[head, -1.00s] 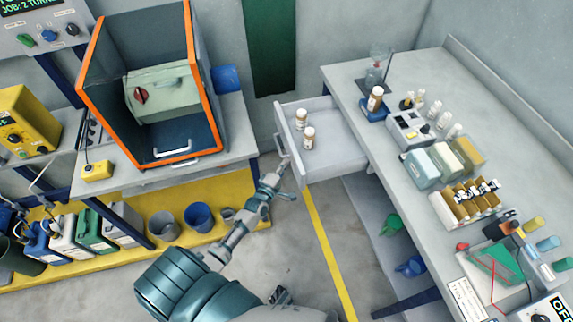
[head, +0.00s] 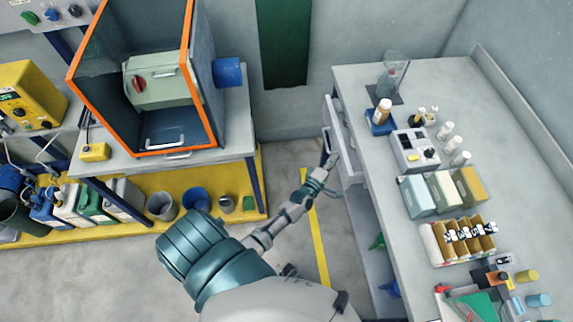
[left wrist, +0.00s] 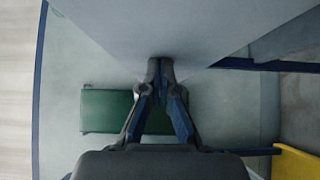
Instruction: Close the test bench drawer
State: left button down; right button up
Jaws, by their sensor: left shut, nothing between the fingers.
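The test bench drawer (head: 349,158) is in the left side of the grey bench (head: 420,85) in the head view. Only a narrow strip of it stands out from the bench edge; the bottles inside cannot be made out. My left gripper (head: 331,161) is shut and empty at the drawer's front, beside its handle. In the left wrist view, the closed fingertips (left wrist: 160,68) are up against or very near a plain grey surface (left wrist: 170,28), which looks like the drawer front. Exact contact cannot be told. My right gripper is not in view.
Bottles, a grey instrument (head: 414,148) and boxes stand on the bench top. An orange-framed cabinet (head: 191,75) stands on the left table, above a yellow low shelf (head: 120,225). Floor between table and bench is clear, with a yellow line (head: 316,235).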

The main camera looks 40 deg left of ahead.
aim_at(353, 164)
pick_arm(q)
jog(key=w+d, duration=0.1)
jog(key=w, duration=0.1)
jog(key=w+d+b, duration=0.1)
jog(key=w+d, duration=0.3)
jog(key=shift+w+f, duration=0.15)
jog(key=shift+w, duration=0.05)
jog(key=shift+w+d+r+b, duration=0.2)
jog(key=shift+d+b, duration=0.1)
jog(key=shift+d, duration=0.1)
jog(key=shift+a+r, duration=0.1)
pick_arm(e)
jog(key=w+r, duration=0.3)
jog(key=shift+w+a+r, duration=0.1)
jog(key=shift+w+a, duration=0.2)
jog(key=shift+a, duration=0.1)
pick_arm(q)
jog(key=shift+a, duration=0.1)
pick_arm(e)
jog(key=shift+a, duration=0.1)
pick_arm(q)
jog(key=shift+s, duration=0.1)
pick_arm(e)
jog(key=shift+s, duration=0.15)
